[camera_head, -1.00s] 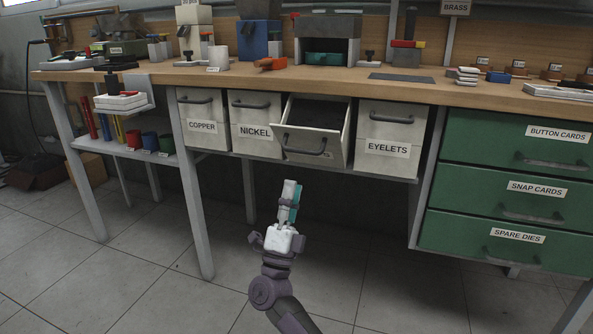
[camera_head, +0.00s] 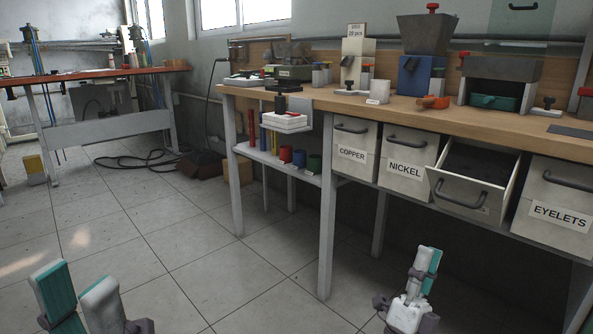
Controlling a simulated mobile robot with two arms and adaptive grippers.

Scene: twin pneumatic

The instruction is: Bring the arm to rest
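My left gripper (camera_head: 80,297) is at the bottom left corner of the head view, over the floor. Its two fingers, one with a teal pad, stand apart with nothing between them. My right gripper (camera_head: 425,268) is at the bottom right, pointing up in the picture, in front of the workbench's drawers and apart from them in the picture. Its fingers overlap from this side, so the gap between them is hidden. No object shows in it.
The wooden workbench (camera_head: 440,113) carries several small machines. Its NICKEL drawer (camera_head: 406,163) is shut, and the drawer (camera_head: 467,191) to its right is pulled open. A second bench (camera_head: 105,78) stands at the far left. Tiled floor (camera_head: 190,240) between is clear.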

